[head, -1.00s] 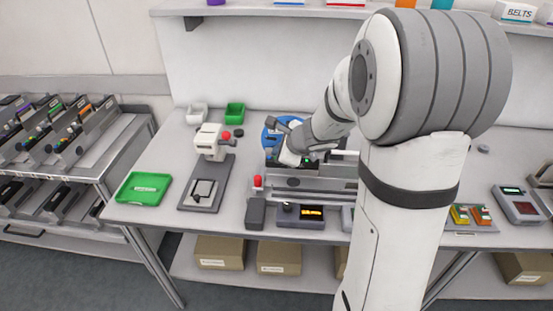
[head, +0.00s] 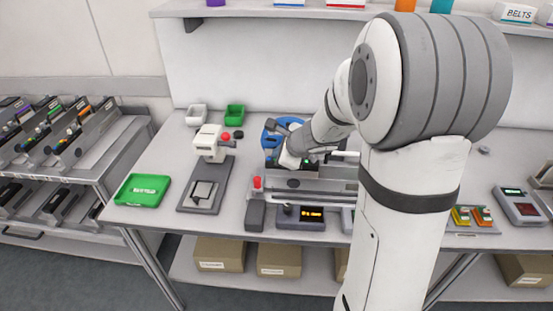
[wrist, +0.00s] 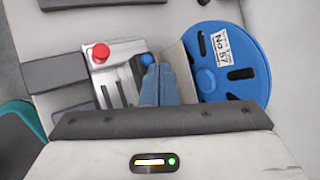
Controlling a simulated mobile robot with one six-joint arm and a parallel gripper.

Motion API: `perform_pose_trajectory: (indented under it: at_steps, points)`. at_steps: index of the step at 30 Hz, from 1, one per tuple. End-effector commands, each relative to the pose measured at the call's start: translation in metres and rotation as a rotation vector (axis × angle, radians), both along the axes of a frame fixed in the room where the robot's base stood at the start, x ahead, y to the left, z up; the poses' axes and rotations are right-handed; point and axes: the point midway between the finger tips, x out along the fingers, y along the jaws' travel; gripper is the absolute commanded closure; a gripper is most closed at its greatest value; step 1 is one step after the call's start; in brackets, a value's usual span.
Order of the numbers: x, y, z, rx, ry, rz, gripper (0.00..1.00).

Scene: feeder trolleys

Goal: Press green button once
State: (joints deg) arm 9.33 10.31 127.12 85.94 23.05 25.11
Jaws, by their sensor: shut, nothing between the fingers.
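My gripper (wrist: 160,78) points down at the feeder unit in the wrist view, its two blue-grey fingers together with nothing between them. A red button (wrist: 97,52) stands on the unit's light plate to the left of the fingers. A small blue knob (wrist: 146,59) shows just beside the fingertips. I cannot make out a green button on the unit; the fingers cover part of it. In the head view my arm reaches over the grey feeder unit (head: 325,186), with its red button (head: 257,182) at the left end. My fingertips are not clear there.
A blue reel (wrist: 228,62) stands close to the right of my fingers. A trolley (head: 70,150) stands at left.

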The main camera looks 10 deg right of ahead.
Motion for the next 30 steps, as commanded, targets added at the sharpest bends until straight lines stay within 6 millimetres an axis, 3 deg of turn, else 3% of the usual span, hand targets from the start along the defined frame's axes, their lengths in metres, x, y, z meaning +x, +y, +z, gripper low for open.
perform_pose_trajectory:
  at_steps: [12, 23, 30]
  points:
    - [0.000, 0.000, 0.015, -0.001, -0.001, 0.001, 1.00]
    - [0.000, 0.000, 0.017, -0.001, 0.000, 0.001, 1.00]
    - [0.000, 0.000, 0.039, 0.000, -0.001, -0.001, 1.00]
